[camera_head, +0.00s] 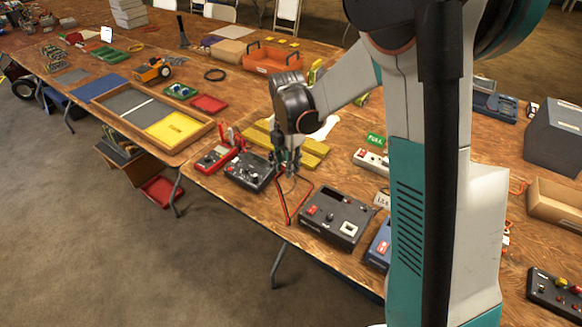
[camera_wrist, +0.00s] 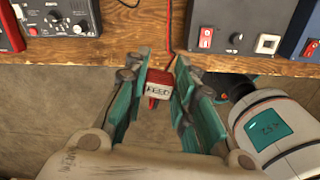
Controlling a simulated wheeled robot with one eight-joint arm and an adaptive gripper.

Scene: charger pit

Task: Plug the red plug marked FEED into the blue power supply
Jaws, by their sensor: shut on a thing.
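The red plug (camera_wrist: 157,85) has a pale label reading FEED and sits between the fingers of my gripper (camera_wrist: 160,80) in the wrist view. My gripper is shut on it, out past the table's front edge in that view. In the head view my gripper (camera_head: 288,165) is over the front of the table, and the plug is too small to make out. A red lead (camera_head: 290,212) hangs in a loop there. The blue power supply (camera_head: 377,247) stands to the right, partly hidden by my arm; its edge with a red switch also shows in the wrist view (camera_wrist: 298,30).
A dark grey box (camera_head: 338,217) with a red switch and white socket stands between my gripper and the blue supply. A black box with knobs (camera_head: 248,172) and a red meter (camera_head: 213,158) are left. Yellow bars (camera_head: 310,155) lie behind.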

